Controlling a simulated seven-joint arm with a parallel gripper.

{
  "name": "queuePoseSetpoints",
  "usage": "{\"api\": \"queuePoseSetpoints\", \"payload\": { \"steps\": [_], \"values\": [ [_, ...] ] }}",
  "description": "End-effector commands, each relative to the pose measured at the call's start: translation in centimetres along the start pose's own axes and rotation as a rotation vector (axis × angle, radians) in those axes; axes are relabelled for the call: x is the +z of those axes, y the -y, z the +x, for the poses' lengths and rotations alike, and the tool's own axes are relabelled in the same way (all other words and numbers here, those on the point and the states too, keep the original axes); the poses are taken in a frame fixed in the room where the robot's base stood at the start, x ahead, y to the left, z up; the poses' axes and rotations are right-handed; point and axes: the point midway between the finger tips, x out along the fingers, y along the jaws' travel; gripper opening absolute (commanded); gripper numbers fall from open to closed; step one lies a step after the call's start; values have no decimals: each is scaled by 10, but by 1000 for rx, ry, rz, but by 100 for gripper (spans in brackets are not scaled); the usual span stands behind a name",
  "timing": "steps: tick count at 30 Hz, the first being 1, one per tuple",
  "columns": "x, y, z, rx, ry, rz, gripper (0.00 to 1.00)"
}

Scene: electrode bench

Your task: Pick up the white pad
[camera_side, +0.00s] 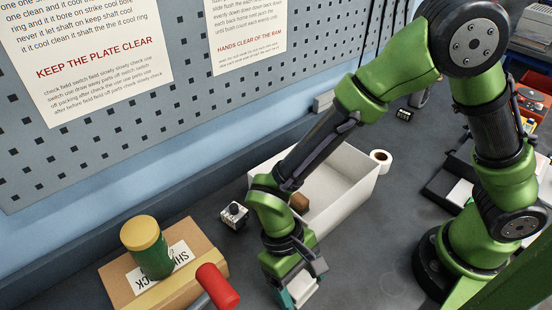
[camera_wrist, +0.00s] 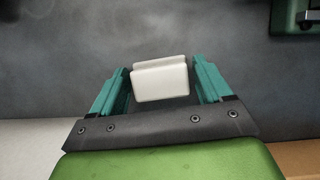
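The white pad (camera_wrist: 160,82) is a small pale block in the wrist view, lying between the two teal fingers of my gripper (camera_wrist: 160,80). Its sides are very close to the dark inner faces of both fingers. I cannot tell whether they press on it or whether it is lifted off the bench. In the side view my gripper (camera_side: 300,285) points down near the bottom edge, in front of the white bin. A white patch of the pad (camera_side: 303,287) shows between the fingers there; the lower part is cut off by the frame.
A white open bin (camera_side: 345,205) holding a brown block (camera_side: 299,203) stands behind my gripper. A small black-and-white device (camera_side: 234,214) sits left of the bin. A cardboard box (camera_side: 190,258) bears a green jar (camera_side: 148,249). A red-ended handle (camera_side: 217,287) rises at the bottom left.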

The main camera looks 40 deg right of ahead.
Motion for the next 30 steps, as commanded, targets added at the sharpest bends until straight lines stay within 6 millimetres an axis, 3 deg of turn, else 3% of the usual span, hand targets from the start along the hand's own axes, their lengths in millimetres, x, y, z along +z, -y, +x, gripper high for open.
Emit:
{"api": "queuePoseSetpoints", "payload": {
  "steps": [1,8,17,30],
  "values": [
    [0,0,0,0,0,0,70],
    [0,0,0,0,0,0,36],
    [2,0,-6,-2,-2,-1,35],
    [32,1,-80,-3,-5,-2,35]
  ]
}}
